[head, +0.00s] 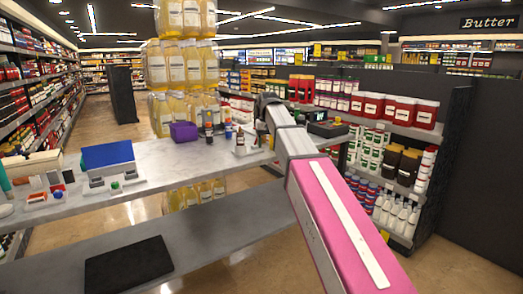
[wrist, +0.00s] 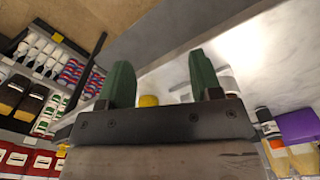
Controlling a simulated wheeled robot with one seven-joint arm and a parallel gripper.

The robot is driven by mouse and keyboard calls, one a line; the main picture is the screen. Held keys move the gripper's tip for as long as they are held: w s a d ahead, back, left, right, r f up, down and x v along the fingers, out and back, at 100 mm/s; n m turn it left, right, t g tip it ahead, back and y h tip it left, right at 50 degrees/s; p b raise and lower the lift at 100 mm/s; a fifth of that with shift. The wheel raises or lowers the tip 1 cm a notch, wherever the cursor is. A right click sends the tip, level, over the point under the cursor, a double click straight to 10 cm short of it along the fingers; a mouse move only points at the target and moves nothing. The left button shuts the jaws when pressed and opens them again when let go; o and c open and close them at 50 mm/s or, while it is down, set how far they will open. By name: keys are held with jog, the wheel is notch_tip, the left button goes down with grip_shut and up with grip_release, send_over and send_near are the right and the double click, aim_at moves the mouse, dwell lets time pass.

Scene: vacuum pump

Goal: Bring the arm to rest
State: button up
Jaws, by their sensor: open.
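My gripper (wrist: 162,82) shows in the wrist view with two green fingers spread apart. No object is clamped between them. A small yellow round thing (wrist: 148,101) shows in the gap between the fingers, beyond the gripper's dark front plate; I cannot tell its distance. In the head view my pink and grey arm reaches from the bottom right up to the right part of the grey counter (head: 150,160). The fingers are not clear in the head view.
On the counter stand a purple box (head: 184,132), small bottles (head: 209,132), a white item (head: 241,143), a blue-topped device (head: 107,157) and a dark device (head: 326,124) by my arm. A black mat (head: 128,265) lies on the lower surface. Stocked shelves (head: 395,130) stand right.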

jog(key=s+d+f, duration=0.3)
jog(key=f, duration=0.4)
jog(key=s+d+f, duration=0.2)
jog(key=d+f, duration=0.1)
jog(key=f, duration=0.4)
jog(key=s+d+f, duration=0.2)
jog(key=s+f, duration=0.1)
jog(key=f, duration=0.5)
jog(key=s+d+f, duration=0.4)
jog(key=s+f, duration=0.3)
jog(key=f, duration=0.1)
jog(key=s+d+f+m, duration=0.1)
jog(key=s+d+f, duration=0.3)
jog(key=s+f, duration=0.4)
jog(key=shift+s+d+f+m, duration=0.2)
jog(key=shift+s+f+m, duration=0.1)
jog(key=shift+f, duration=0.5)
